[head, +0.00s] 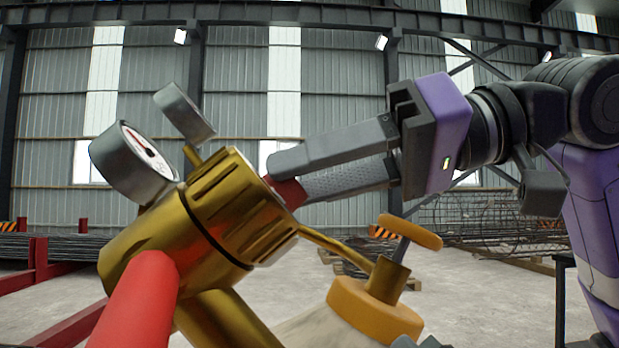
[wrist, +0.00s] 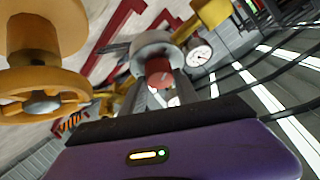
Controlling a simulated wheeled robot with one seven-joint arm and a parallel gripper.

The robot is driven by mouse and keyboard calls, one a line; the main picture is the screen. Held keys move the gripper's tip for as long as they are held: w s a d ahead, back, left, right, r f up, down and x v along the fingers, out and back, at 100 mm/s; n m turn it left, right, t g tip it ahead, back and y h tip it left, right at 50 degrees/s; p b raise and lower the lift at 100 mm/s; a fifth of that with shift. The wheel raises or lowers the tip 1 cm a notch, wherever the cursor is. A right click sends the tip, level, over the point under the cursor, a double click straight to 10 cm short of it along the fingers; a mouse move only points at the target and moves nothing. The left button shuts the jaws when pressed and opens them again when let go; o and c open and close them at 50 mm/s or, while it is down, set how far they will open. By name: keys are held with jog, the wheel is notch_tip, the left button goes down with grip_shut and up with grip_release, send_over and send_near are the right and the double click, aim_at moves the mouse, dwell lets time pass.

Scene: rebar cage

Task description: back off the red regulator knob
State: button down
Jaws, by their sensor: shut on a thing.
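The brass regulator (head: 215,215) fills the left middle of the head view, tilted. The red regulator knob (head: 291,194) sticks out of its right end, and most of it is hidden by my fingers. The knob also shows in the wrist view (wrist: 159,70), in front of the regulator's round grey end. My gripper (head: 287,182) reaches in from the right and is shut on the red knob, with one finger above it and one below.
Two gauges (head: 138,165) (head: 184,111) stand on the regulator. A red hose (head: 140,300) runs up to it from below. An orange handwheel (head: 410,232) on the cylinder valve sits close below my gripper.

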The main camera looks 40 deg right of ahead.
jog(key=shift+f, duration=0.1)
jog(key=c, duration=0.9)
grip_release()
jog(key=shift+p+v, duration=0.5)
jog(key=shift+v, duration=3.45)
